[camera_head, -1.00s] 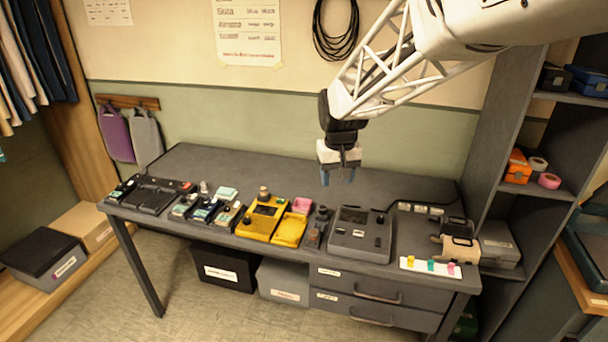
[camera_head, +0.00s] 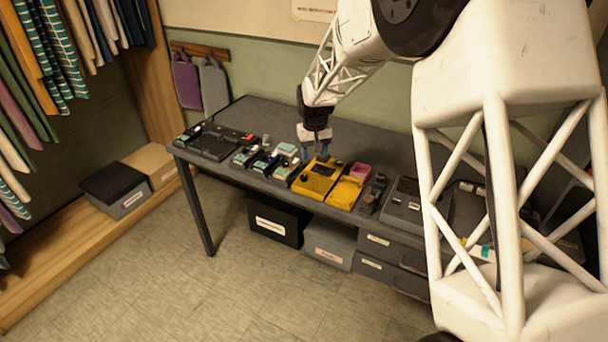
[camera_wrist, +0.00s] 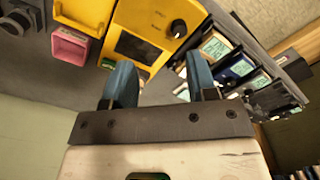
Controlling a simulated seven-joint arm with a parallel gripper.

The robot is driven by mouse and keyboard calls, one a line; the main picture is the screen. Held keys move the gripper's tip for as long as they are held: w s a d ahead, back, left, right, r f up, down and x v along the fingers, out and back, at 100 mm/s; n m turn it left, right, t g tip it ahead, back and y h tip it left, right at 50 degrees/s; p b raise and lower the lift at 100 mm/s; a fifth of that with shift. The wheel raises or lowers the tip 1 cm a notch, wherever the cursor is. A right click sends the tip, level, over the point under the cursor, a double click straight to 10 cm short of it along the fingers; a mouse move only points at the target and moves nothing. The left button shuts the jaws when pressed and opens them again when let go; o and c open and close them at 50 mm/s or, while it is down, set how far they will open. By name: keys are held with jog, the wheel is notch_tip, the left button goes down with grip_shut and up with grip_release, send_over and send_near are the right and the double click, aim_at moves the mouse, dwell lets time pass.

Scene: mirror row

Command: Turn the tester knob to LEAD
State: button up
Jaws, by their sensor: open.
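The yellow device (camera_head: 312,183), which looks like the tester, lies on the bench with a dark screen on its face. In the wrist view, the yellow device (camera_wrist: 153,18) carries a dark round knob (camera_wrist: 178,27) with a light mark. I cannot read any LEAD label. In the wrist view, the two blue fingers of my gripper (camera_wrist: 160,76) are apart and empty. The knob lies beyond the fingers, and nothing touches it.
Small devices with pale screens (camera_head: 286,150) stand left of the yellow device. A yellow tray (camera_head: 346,192) and a pink container (camera_head: 360,171) sit to its right, then a grey device (camera_head: 402,200). My arm hides the bench's right end.

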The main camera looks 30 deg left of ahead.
aim_at(304, 176)
jog(key=a+f, duration=0.2)
jog(key=a, duration=0.1)
jog(key=shift+s+a+f, duration=0.1)
jog(key=shift+a+f, duration=0.15)
jog(key=shift+a, duration=0.05)
jog(key=shift+f, duration=0.1)
jog(key=shift+f, duration=3.8)
jog(key=c, duration=0.9)
